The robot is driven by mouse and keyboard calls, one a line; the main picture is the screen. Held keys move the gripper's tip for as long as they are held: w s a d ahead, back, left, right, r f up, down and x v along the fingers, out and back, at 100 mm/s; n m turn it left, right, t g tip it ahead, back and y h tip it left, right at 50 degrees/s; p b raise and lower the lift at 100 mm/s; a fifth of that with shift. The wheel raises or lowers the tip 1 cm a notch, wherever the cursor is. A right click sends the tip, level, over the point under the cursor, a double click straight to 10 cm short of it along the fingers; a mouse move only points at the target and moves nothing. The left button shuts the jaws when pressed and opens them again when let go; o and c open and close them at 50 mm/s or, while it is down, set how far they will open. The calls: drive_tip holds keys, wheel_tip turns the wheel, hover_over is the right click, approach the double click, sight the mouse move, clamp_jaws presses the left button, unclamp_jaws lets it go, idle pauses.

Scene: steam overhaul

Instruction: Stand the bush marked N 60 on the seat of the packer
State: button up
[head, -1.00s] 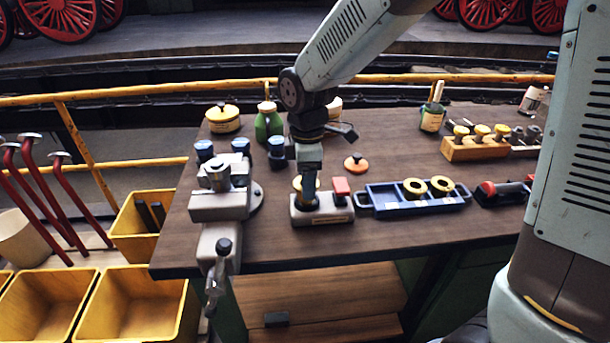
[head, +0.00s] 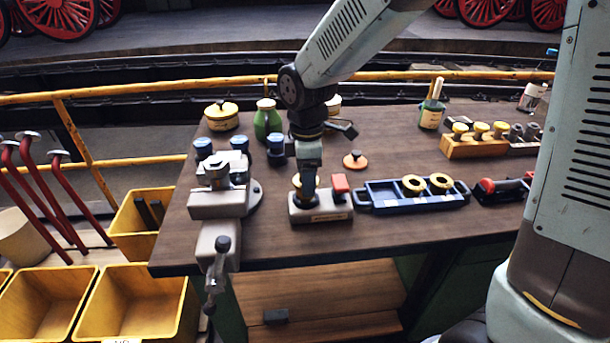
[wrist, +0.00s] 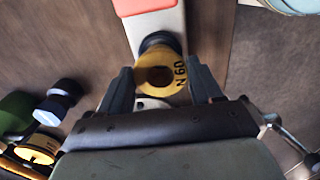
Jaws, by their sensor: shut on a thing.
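The yellow bush marked N 60 (wrist: 160,72) is between the two fingers of my gripper (wrist: 163,88) in the wrist view, with its bore and lettering facing the camera. My gripper is shut on it. In the head view my gripper (head: 309,190) points down at the left part of the packer (head: 325,214), a grey block with a red pad (head: 340,184) on its right. Only a bit of yellow shows beside the fingers there. A dark round part (wrist: 158,40) shows just past the bush. I cannot tell whether the bush touches the seat.
A blue tray (head: 384,207) with two yellow rings stands right of the packer. A grey vice (head: 222,205) and several blue-capped pots stand to the left. An orange knobbed disc (head: 355,160) lies behind.

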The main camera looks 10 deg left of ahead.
drive_tip(key=shift+f, duration=0.95)
idle(0.7)
drive_tip(key=o, duration=1.3)
drive_tip(key=shift+o, duration=0.2)
wheel_tip(320, 180, up, 9)
idle(0.4)
drive_tip(key=s+d+r+m+t, duration=0.1)
drive_tip(key=d+r+m, duration=0.35)
drive_tip(key=d, duration=0.45)
drive_tip(key=s+d+r+m+t, duration=0.1)
drive_tip(key=d+r+m+t, duration=0.1)
drive_tip(key=d+r+m, duration=0.5)
drive_tip(key=s+d+m+t, duration=0.2)
drive_tip(key=s+d+m, duration=0.7)
drive_tip(key=d, duration=0.5)
drive_tip(key=shift+f+t, duration=0.3)
drive_tip(key=shift+f, duration=0.05)
